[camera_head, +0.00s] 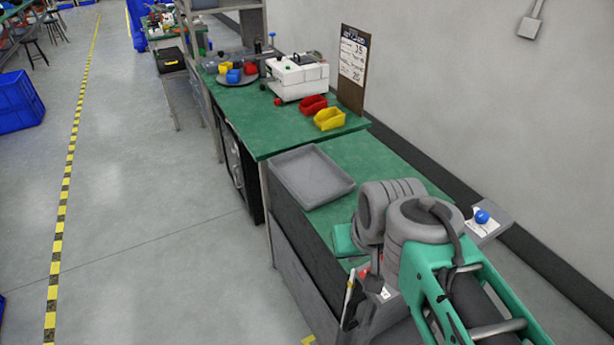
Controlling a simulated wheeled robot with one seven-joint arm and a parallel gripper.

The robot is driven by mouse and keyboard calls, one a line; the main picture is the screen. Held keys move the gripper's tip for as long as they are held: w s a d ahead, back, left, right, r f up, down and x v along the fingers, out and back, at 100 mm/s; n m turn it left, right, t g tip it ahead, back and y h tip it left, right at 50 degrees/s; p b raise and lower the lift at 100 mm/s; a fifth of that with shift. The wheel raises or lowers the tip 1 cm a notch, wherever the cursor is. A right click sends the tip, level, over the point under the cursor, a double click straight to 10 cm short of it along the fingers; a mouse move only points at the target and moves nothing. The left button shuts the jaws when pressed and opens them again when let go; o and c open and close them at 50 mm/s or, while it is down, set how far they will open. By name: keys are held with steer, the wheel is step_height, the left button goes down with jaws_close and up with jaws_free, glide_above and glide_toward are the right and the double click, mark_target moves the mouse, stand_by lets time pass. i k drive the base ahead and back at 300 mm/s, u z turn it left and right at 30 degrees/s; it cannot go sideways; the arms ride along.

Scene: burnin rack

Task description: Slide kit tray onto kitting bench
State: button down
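A shallow grey tray (313,180) with raised walls looks empty. It lies at the left edge of the near green-topped bench (385,166), close to the step up to the farther bench. Its left side is at or slightly over the bench edge; I cannot tell which. My arm, with a green frame and thick grey rings, comes in from the lower right over the near bench. The arm is to the right of the tray and apart from it in the picture. I cannot make out my gripper's fingers; the arm's end is hidden behind its own links.
The farther green bench (238,125) holds a yellow bin (329,119), a red bin (313,104), a white machine (298,77) and a round plate with coloured parts. A brown board (353,68) stands by the wall. Open floor lies left, crossed by a yellow-black line (72,150).

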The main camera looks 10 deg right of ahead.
mark_target(315, 180)
steer(key=z, duration=0.55)
steer(key=k, duration=1.3)
steer(key=u, duration=0.2)
steer(key=i, duration=0.85)
steer(key=u, duration=1.25)
steer(key=i, duration=2.9)
steer(key=z, duration=0.85)
steer(key=i, duration=0.35)
steer(key=z, duration=0.4)
